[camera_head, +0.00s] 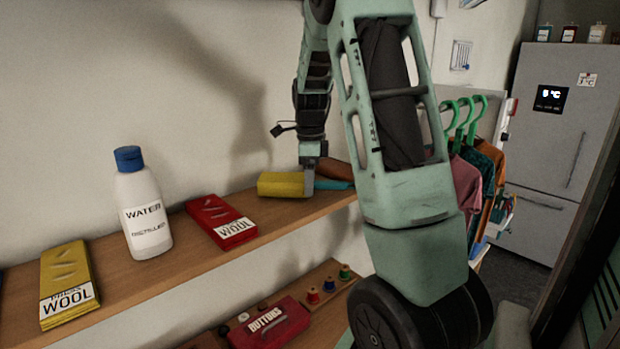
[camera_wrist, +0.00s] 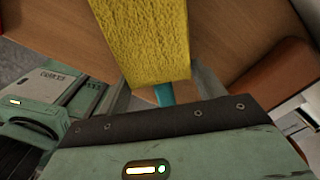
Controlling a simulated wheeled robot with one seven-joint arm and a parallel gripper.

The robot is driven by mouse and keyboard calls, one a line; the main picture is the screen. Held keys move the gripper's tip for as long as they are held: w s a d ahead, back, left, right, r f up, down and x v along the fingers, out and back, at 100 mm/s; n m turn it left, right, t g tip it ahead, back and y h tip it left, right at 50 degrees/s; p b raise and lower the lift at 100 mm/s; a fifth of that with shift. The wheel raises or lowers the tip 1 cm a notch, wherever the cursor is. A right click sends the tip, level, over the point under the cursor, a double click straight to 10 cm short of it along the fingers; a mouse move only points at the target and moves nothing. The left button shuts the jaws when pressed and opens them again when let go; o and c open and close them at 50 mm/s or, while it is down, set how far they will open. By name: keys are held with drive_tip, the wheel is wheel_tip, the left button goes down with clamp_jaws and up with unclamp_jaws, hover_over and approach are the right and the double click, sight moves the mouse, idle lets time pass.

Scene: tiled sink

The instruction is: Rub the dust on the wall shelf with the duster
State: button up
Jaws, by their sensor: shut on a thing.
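The duster (camera_head: 281,184) has a yellow, rough-textured block and a teal handle (camera_head: 335,185). My gripper (camera_head: 309,178) is shut on it, reaching down from above at the far right part of the wooden wall shelf (camera_head: 180,272). In the wrist view the yellow block of the duster (camera_wrist: 145,42) fills the top centre, with the teal handle (camera_wrist: 165,95) just below it. The block is at or just above the shelf board (camera_wrist: 222,35); I cannot tell if it touches. I cannot make out dust on the shelf.
A brown object (camera_head: 338,170) lies behind the handle. To the left on the shelf are a red wool packet (camera_head: 215,215), a white water bottle (camera_head: 143,205) and a yellow wool packet (camera_head: 66,275). A lower shelf holds a red buttons box (camera_head: 270,325). Clothes hang at right.

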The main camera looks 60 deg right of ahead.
drive_tip(key=shift+f, duration=0.5)
drive_tip(key=shift+s+a+r, duration=0.1)
drive_tip(key=shift+s+a, duration=0.15)
drive_tip(key=shift+s, duration=0.65)
drive_tip(key=shift+s+a+r, duration=0.1)
drive_tip(key=shift+s+a, duration=0.1)
drive_tip(key=shift+s, duration=0.65)
drive_tip(key=s, duration=0.2)
drive_tip(key=s+a, duration=0.1)
drive_tip(key=shift+s+f, duration=0.1)
drive_tip(key=shift+s, duration=0.3)
drive_tip(key=shift+d, duration=0.1)
drive_tip(key=shift+w+d+p, duration=0.2)
drive_tip(key=shift+w+p, duration=0.25)
drive_tip(key=shift+w, duration=0.35)
drive_tip(key=shift+w+d+p, duration=0.15)
drive_tip(key=shift+w+p, duration=0.3)
drive_tip(key=shift+w, duration=0.3)
drive_tip(key=shift+w+d+f+p, duration=0.15)
drive_tip(key=shift+w+p, duration=0.1)
drive_tip(key=shift+w, duration=0.45)
drive_tip(key=shift+w+d+r+p, duration=0.1)
drive_tip(key=shift+w+d+p, duration=0.1)
drive_tip(key=shift+w, duration=0.5)
drive_tip(key=shift+w+d+f+p, duration=0.15)
drive_tip(key=shift+w+p, duration=0.1)
drive_tip(key=shift+w, duration=0.45)
drive_tip(key=shift+r, duration=0.15)
